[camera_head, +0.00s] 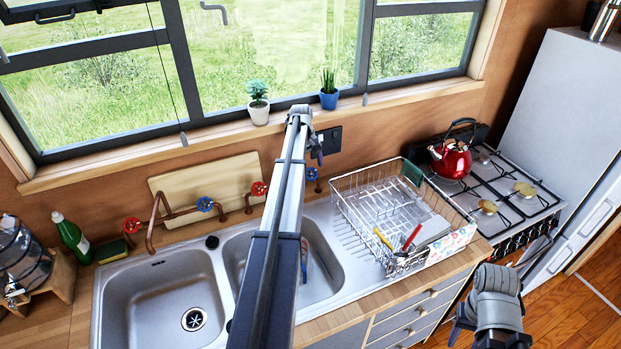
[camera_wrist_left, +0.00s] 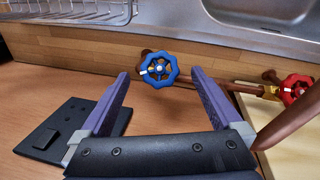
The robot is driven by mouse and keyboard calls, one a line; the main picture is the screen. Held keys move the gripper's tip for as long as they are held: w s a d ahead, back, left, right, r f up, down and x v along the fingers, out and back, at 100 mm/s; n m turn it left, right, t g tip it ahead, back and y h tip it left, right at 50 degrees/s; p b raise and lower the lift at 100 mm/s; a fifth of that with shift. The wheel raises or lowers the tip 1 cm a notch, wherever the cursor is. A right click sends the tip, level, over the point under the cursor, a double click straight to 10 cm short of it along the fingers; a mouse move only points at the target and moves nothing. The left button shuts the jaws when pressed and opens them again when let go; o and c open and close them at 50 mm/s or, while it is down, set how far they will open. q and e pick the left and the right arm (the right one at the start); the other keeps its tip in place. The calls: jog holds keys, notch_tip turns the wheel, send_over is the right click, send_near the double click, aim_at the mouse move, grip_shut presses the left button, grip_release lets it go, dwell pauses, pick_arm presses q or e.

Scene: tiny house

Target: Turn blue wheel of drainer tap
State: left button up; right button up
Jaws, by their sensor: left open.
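The blue wheel (camera_head: 312,174) of the tap by the drainer is on the wall side of the sink counter, just right of my left arm. In the left wrist view the blue wheel (camera_wrist_left: 159,70) shows between and beyond the fingertips. My left gripper (camera_head: 317,152) is open and points down at it from above; it also shows in the left wrist view (camera_wrist_left: 160,77), with nothing held. The wheel looks apart from both fingers. My right gripper (camera_head: 458,327) is low at the right, and its jaws are unclear.
Another blue wheel (camera_head: 205,204) and two red wheels, one here (camera_head: 259,188), sit on copper pipes to the left. A wire dish drainer (camera_head: 345,205) stands at right. Potted plants line the sill. A black wall outlet (camera_wrist_left: 65,131) is close to the left gripper.

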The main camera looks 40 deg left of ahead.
aim_at(311, 174)
pick_arm(q)
notch_tip(311, 174, down, 2)
jog(key=shift+w+f+b, duration=0.15)
jog(key=shift+f+b, duration=0.1)
jog(key=shift+b, duration=0.55)
pick_arm(e)
notch_tip(311, 174, down, 2)
jog(key=shift+f, duration=0.25)
pick_arm(q)
jog(key=c, duration=1.4)
jog(key=shift+w+d+r+m+g, duration=0.1)
jog(key=shift+w+m+g, duration=0.2)
jog(key=shift+m+g, duration=0.35)
jog(key=m+g+y, duration=0.1)
jog(key=m, duration=0.1)
jog(key=shift+s+m, duration=0.1)
jog(key=shift+m, duration=0.25)
pick_arm(e)
jog(key=shift+r, duration=0.1)
pick_arm(q)
jog(key=o, duration=1.4)
